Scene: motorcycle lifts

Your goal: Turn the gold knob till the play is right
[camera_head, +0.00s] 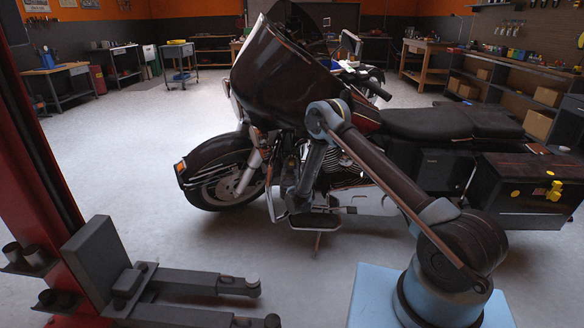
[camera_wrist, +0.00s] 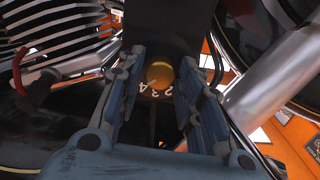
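In the wrist view, the gold knob (camera_wrist: 160,74) is a round, amber-coloured disc on a dark housing. White figures, among them 2, 3 and 4, curve along its lower edge. My gripper (camera_wrist: 162,65) is open, with one blue-grey finger on each side of the knob. A narrow dark gap seems to show between the knob and each finger; I cannot tell how far the tips stand from it in depth. In the head view, my arm reaches to the dark motorcycle (camera_head: 411,122), and the knob cannot be made out there.
Silver engine fins (camera_wrist: 62,27) lie left of the fingers in the wrist view, and a bright metal tube (camera_wrist: 287,72) runs on the right. In the head view, a red lift post (camera_head: 42,170) with grey lift arms (camera_head: 190,281) stands at left.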

